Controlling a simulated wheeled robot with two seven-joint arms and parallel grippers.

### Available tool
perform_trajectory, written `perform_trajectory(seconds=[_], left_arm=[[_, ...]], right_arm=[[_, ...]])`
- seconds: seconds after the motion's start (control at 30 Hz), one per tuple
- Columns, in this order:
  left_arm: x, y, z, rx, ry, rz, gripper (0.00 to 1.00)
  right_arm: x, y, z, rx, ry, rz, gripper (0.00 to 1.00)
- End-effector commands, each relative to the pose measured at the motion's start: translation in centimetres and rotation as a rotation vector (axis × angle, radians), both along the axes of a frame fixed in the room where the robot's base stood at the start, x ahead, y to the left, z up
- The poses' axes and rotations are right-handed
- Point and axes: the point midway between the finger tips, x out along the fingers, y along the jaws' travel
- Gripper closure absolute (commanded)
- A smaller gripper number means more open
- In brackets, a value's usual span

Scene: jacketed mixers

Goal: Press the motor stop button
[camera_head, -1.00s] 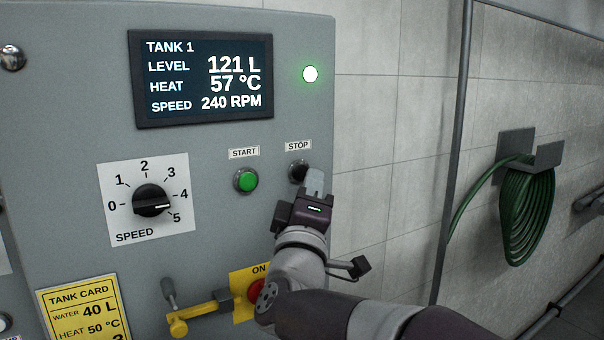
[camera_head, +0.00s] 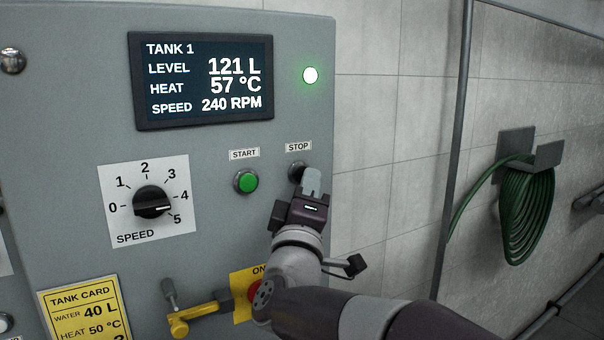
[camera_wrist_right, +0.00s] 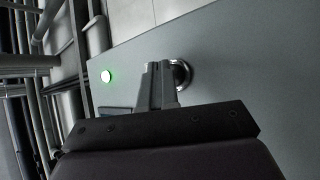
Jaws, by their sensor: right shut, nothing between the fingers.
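The black stop button (camera_head: 296,171) sits on the grey panel under the STOP label (camera_head: 298,147). My right gripper (camera_head: 311,180) is shut and empty, its fingertips in front of the button and covering its right part. In the right wrist view, the shut fingers (camera_wrist_right: 158,85) point at the panel beside a round metal ring (camera_wrist_right: 181,74), which seems to be the button's collar. Whether the fingertips touch the button cannot be told. The screen (camera_head: 203,79) reads TANK 1, 121 L, 57 °C, 240 RPM. My left gripper is not in view.
The green start button (camera_head: 246,181) is left of the stop button. A lit green lamp (camera_head: 310,75) is above. The speed knob (camera_head: 151,202) points near 5. A yellow handle (camera_head: 195,317) and a red part (camera_head: 254,291) lie below. A green hose (camera_head: 527,215) hangs on the right wall.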

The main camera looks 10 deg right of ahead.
Motion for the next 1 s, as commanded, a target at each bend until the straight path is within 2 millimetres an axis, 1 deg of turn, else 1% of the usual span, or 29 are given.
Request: perform_trajectory(seconds=[1.0], left_arm=[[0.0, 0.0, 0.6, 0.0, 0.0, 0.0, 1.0]], right_arm=[[1.0, 0.4, 0.1, 0.001, 0.0, 0.0, 1.0]])
